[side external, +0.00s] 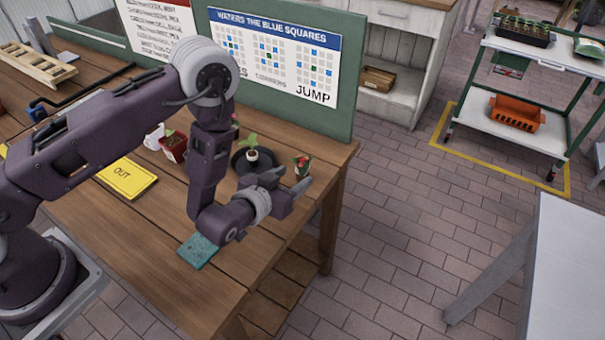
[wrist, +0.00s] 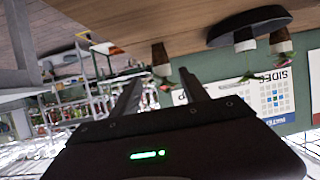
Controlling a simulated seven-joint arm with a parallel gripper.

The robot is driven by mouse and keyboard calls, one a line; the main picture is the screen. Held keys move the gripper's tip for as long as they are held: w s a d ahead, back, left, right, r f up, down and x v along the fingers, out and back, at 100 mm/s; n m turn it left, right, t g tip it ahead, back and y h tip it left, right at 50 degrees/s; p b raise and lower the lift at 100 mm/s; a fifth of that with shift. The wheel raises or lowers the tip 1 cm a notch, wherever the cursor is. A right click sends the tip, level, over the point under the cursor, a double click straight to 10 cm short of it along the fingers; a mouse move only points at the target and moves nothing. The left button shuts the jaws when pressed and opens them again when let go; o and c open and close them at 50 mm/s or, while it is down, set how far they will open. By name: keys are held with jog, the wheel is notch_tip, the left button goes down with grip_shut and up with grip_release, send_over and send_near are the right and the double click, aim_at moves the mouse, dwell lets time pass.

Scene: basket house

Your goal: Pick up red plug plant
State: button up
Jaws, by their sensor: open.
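The red plug plant (side external: 303,165), a small pale plug with red and green leaves, stands near the table's right edge. Nothing is held. In the side view a finger partly covers the plug's base.
A dark round dish (side external: 239,162) with a green seedling (side external: 252,149) stands close behind my gripper. A green board (side external: 345,110) borders the back.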

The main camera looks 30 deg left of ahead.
aim_at(299, 172)
jog(key=x, duration=0.7)
jog(key=shift+s+a+f, duration=0.1)
jog(key=shift+a, duration=0.15)
grip_shut()
